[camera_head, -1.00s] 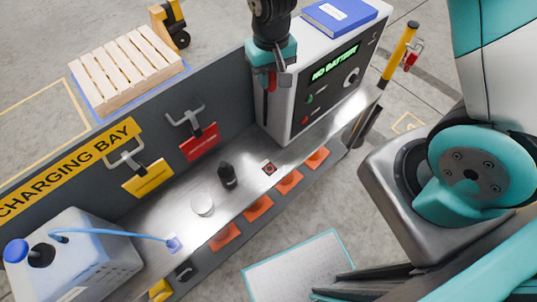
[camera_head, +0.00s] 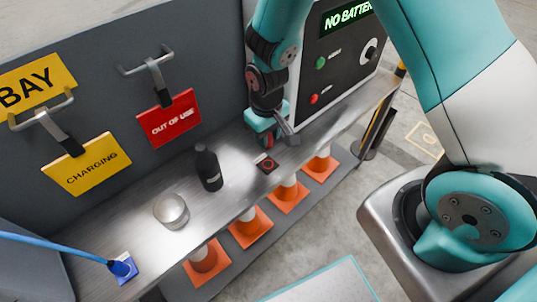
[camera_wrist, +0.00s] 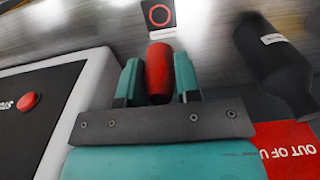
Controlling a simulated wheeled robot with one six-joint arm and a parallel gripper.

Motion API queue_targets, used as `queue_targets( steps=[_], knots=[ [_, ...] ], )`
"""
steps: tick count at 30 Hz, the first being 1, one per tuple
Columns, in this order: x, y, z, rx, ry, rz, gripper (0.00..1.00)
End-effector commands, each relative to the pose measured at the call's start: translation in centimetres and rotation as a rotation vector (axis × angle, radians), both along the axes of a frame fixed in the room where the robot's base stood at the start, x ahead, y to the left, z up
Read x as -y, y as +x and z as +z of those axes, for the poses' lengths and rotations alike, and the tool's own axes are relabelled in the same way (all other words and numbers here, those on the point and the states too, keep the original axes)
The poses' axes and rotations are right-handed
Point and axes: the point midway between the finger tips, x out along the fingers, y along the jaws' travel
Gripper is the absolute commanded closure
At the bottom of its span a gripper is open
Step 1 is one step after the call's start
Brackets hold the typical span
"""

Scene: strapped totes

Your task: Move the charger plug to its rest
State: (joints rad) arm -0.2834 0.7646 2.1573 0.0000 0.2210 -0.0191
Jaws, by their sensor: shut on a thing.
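My gripper (camera_head: 265,137) is low over the steel shelf, beside the charger cabinet. It is shut on the red charger plug, which shows between the two teal fingers in the wrist view (camera_wrist: 158,72). In the head view the plug is mostly hidden by the gripper. The rest looks to be the small black square with a red ring (camera_head: 266,164) on the shelf, just in front of the gripper. It also shows just beyond the plug's end in the wrist view (camera_wrist: 158,14). A gap shows between them there; the plug's exact height above the shelf is unclear.
A black bottle (camera_head: 208,170) and a round metal tin (camera_head: 171,211) stand left of the square. The charger cabinet (camera_head: 335,70) is close on the right. Red (camera_head: 168,118) and yellow (camera_head: 87,166) tags hang behind. Orange cones (camera_head: 287,194) stand below the shelf edge.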

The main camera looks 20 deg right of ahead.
Motion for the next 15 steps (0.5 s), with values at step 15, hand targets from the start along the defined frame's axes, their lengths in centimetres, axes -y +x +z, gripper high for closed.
queue_targets(
  steps=[15],
  knots=[
    [-0.02,0.01,-1.46,0.001,0.0,0.014,1.0]
  ],
)
